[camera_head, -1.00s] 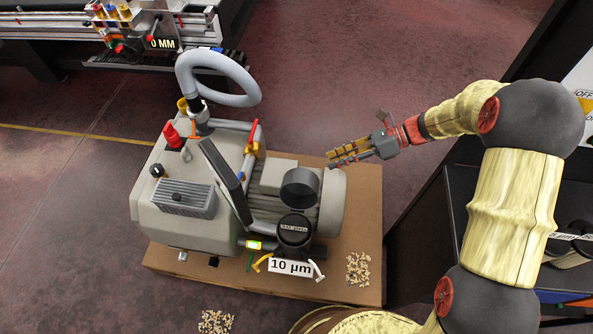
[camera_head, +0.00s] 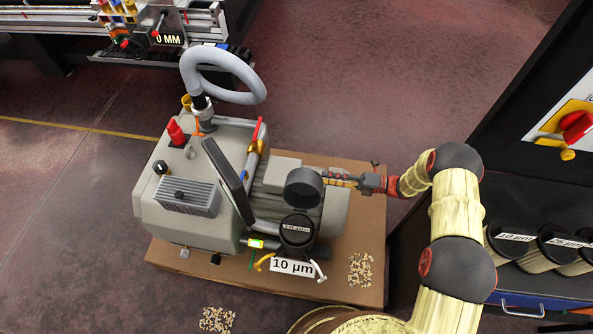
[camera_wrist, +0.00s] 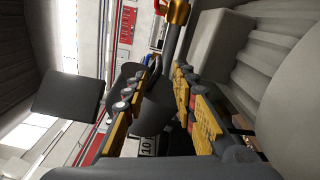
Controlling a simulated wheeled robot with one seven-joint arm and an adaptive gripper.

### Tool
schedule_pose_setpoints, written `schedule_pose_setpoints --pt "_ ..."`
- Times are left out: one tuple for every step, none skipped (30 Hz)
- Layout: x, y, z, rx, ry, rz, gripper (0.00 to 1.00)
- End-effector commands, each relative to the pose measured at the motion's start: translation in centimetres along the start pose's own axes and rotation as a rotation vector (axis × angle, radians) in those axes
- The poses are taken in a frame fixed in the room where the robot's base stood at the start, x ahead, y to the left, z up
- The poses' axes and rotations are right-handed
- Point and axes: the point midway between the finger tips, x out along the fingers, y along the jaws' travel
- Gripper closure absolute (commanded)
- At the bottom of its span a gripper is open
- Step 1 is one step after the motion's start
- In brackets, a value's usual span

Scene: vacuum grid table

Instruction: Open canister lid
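The dark canister (camera_head: 296,232) stands at the front of the grey pump, above a white "10 µm" label (camera_head: 292,267). A round, dark, cup-like piece, apparently its lid (camera_head: 303,190), stands raised just behind the canister's top. My gripper (camera_head: 328,179) reaches in from the right, with its fingertips at the right rim of this piece. In the wrist view, the yellow-padded fingers (camera_wrist: 158,108) are spread, with a dark rounded part (camera_wrist: 152,114) showing between them. Whether either finger touches it cannot be told.
The pump (camera_head: 190,205) sits on a cardboard-brown base (camera_head: 355,215) with scattered chips (camera_head: 361,269). A grey hose (camera_head: 188,72) loops above it. A black cabinet at right holds several dark filters (camera_head: 504,246) and a red switch (camera_head: 576,124).

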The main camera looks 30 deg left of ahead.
Motion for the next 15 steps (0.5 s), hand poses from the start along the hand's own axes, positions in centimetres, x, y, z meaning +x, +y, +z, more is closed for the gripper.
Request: schedule_pose_setpoints --pt "0.0 0.1 0.1 -0.003 0.001 0.000 0.73" --pt "0.1 0.1 0.1 -0.003 0.001 -0.001 0.73" --pt "0.2 0.1 0.1 -0.004 0.001 -0.001 0.73" --pt "0.4 0.1 0.1 -0.004 0.002 -0.001 0.73" --pt "0.6 0.1 0.1 -0.004 0.002 -0.001 0.73" --pt "0.9 0.1 0.1 -0.004 0.003 -0.001 0.73" --pt "1.3 0.1 0.1 -0.005 0.003 -0.001 0.73" --pt "1.7 0.1 0.1 -0.005 0.003 -0.001 0.73" --pt "2.4 0.1 0.0 -0.006 0.004 0.000 0.73" --pt "3.0 0.0 0.0 -0.006 0.005 0.000 0.73" --pt "3.5 0.0 0.0 -0.005 0.005 0.000 0.73" --pt "4.3 0.0 -0.1 -0.005 0.005 0.000 0.73" --pt "4.9 0.0 -0.1 -0.005 0.006 0.000 0.73" --pt "5.5 0.0 -0.1 -0.005 0.005 0.000 0.73" --pt "6.3 0.0 -0.1 -0.006 0.005 0.000 0.73"
